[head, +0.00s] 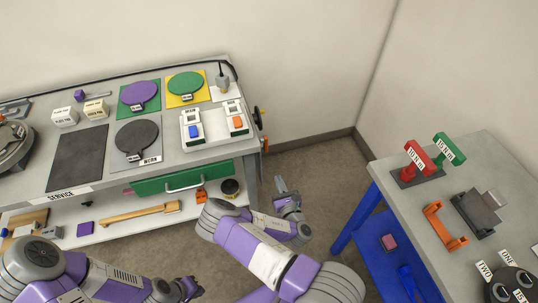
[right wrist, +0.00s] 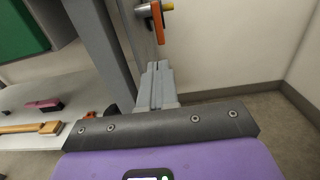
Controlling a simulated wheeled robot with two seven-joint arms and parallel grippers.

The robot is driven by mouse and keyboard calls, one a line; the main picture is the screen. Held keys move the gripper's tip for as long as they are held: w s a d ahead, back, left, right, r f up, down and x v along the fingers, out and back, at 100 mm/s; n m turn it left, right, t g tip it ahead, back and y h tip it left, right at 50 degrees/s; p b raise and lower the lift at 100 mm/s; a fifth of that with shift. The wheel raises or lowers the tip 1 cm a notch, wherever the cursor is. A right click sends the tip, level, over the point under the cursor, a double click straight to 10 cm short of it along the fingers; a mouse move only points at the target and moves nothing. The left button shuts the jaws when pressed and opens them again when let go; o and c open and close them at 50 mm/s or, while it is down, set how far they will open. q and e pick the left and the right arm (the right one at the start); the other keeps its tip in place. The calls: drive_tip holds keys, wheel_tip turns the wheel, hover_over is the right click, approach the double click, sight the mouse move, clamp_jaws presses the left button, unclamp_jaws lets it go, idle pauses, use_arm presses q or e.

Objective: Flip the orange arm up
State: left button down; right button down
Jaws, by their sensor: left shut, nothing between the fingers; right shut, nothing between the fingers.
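A small orange arm (head: 265,145) hangs on the right end of the service cart. In the right wrist view the orange arm (right wrist: 157,22) points downward beside a grey bracket with a yellow-tipped pin. My right gripper (head: 281,186) is in front of the cart's right end, below the orange arm and apart from it. Its closed fingers (right wrist: 158,72) point towards the orange arm in the right wrist view, with nothing between them. My left gripper (head: 193,288) is shut and empty, low in front of the cart's lower shelf.
The service cart (head: 92,190) carries several discs, blocks and switch boxes, with a green drawer (head: 185,177) below. A second bench (head: 410,200) at right holds red and green T-handles and an orange C-shaped handle (head: 443,226). Bare floor lies between cart and bench.

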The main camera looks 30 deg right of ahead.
sight(267, 150)
drive_tip(key=b+x, duration=0.2)
drive_tip(key=x, duration=1.1)
drive_tip(key=shift+w+d+b, duration=0.2)
drive_tip(key=shift+w+b, duration=0.05)
drive_tip(key=shift+b, duration=0.05)
drive_tip(key=shift+w+f+b, duration=0.35)
drive_tip(key=shift+f+b, duration=0.25)
drive_tip(key=shift+b, duration=0.45)
drive_tip(key=shift+w+d+f+b, duration=0.1)
drive_tip(key=shift+w+b, duration=0.05)
drive_tip(key=shift+b, duration=0.15)
drive_tip(key=shift+w, duration=0.2)
drive_tip(key=shift+s, duration=0.1)
